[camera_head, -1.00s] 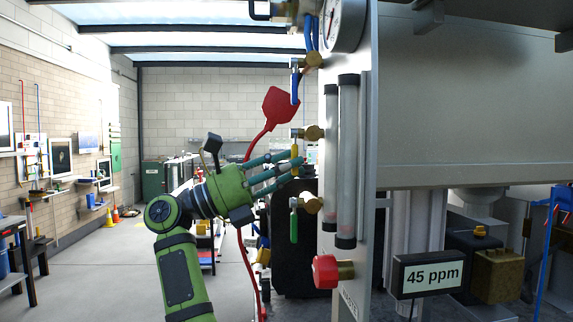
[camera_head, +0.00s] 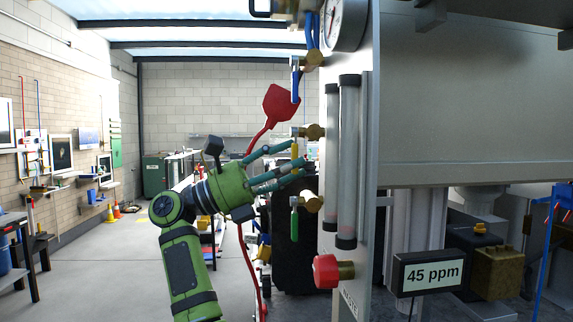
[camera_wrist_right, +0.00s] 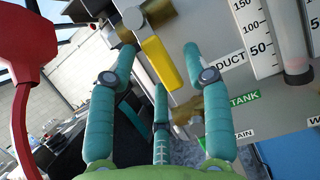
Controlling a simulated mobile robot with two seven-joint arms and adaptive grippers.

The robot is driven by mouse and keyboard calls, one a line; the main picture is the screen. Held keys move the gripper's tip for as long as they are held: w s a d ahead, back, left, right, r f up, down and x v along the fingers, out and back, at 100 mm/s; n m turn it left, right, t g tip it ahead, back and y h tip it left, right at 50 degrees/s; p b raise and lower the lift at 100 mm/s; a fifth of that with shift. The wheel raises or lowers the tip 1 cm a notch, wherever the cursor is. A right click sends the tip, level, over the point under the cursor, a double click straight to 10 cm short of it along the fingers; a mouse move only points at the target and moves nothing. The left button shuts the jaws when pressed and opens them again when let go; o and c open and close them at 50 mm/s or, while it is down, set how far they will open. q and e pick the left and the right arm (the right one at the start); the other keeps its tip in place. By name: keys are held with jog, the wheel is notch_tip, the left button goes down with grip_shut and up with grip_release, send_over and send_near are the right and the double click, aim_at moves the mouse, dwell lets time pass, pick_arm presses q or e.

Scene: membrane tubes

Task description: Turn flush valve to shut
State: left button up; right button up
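My right gripper (camera_head: 296,160) is open, its teal fingers spread in front of the valve panel (camera_head: 356,190). In the wrist view the right gripper (camera_wrist_right: 160,58) has a yellow valve handle (camera_wrist_right: 162,63) between its fingers, beside a "PRODUCT" label. The yellow handle (camera_head: 295,151) is partly hidden by fingers in the head view. A green-handled valve (camera_head: 294,225) hangs below, and a blue-handled valve (camera_head: 295,82) is above. No label reading "flush" is legible, so I cannot tell which is the flush valve. My left gripper is not in view.
A red paddle on a red stem (camera_head: 280,105) stands close behind my right gripper. Two clear tubes (camera_head: 347,160) and a red knob (camera_head: 326,271) are on the panel. A display (camera_head: 432,275) reads "45 ppm". Floor to the left is open.

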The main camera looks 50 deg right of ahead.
jog(key=v, duration=1.2)
dwell(0.5)
dwell(0.3)
